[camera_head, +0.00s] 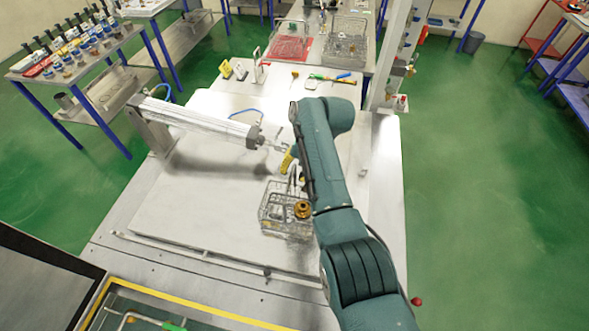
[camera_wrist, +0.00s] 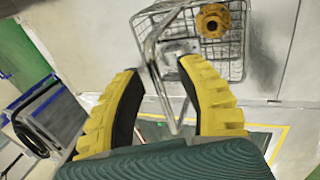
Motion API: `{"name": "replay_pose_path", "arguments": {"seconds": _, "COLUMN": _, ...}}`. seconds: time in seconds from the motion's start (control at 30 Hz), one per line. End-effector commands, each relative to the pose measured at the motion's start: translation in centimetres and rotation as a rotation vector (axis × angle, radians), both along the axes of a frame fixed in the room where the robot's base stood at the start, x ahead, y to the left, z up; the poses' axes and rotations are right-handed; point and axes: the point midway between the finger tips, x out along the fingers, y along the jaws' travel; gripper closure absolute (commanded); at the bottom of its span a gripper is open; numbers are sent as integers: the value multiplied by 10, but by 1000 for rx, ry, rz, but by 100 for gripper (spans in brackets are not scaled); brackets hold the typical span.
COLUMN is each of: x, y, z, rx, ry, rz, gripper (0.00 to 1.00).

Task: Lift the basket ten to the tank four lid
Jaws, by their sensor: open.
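A wire basket (camera_head: 268,222) stands on a broad flat metal lid (camera_head: 190,205), in front of a pneumatic cylinder. I cannot read a number on the lid or the basket. A brass-coloured part (camera_head: 303,209) is in the basket; it also shows in the wrist view (camera_wrist: 213,20). My gripper (camera_wrist: 160,72) is open, with yellow ribbed fingers. In the wrist view the basket's metal handle (camera_wrist: 151,48) runs between the fingers, and I cannot tell whether they touch it. In the head view my arm hides part of the basket and most of the gripper.
The pneumatic cylinder (camera_head: 200,121) spans the lid from the left. An open tank with a yellow border (camera_head: 190,307) is at the front left. Red and wire baskets (camera_head: 345,45) stand on the back table. A post (camera_head: 395,50) rises at the back right.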

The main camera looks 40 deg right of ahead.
Motion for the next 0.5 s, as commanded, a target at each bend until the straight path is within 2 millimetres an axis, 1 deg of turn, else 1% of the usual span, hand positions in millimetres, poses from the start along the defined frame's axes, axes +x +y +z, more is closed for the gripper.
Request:
{"name": "replay_pose_path", "arguments": {"seconds": 0.07, "x": -1, "y": -1, "z": 3, "rx": 0, "ry": -1, "rz": 0, "gripper": 63}}
{"name": "replay_pose_path", "arguments": {"seconds": 0.17, "x": -4, "y": -4, "z": 15, "rx": -2, "ry": -4, "rz": -1, "gripper": 63}}
{"name": "replay_pose_path", "arguments": {"seconds": 0.27, "x": -10, "y": -10, "z": 37, "rx": -3, "ry": -7, "rz": -1, "gripper": 63}}
{"name": "replay_pose_path", "arguments": {"seconds": 0.4, "x": -20, "y": -18, "z": 72, "rx": -4, "ry": -6, "rz": -2, "gripper": 63}}
{"name": "replay_pose_path", "arguments": {"seconds": 0.5, "x": -27, "y": -23, "z": 92, "rx": -3, "ry": -6, "rz": -2, "gripper": 63}}
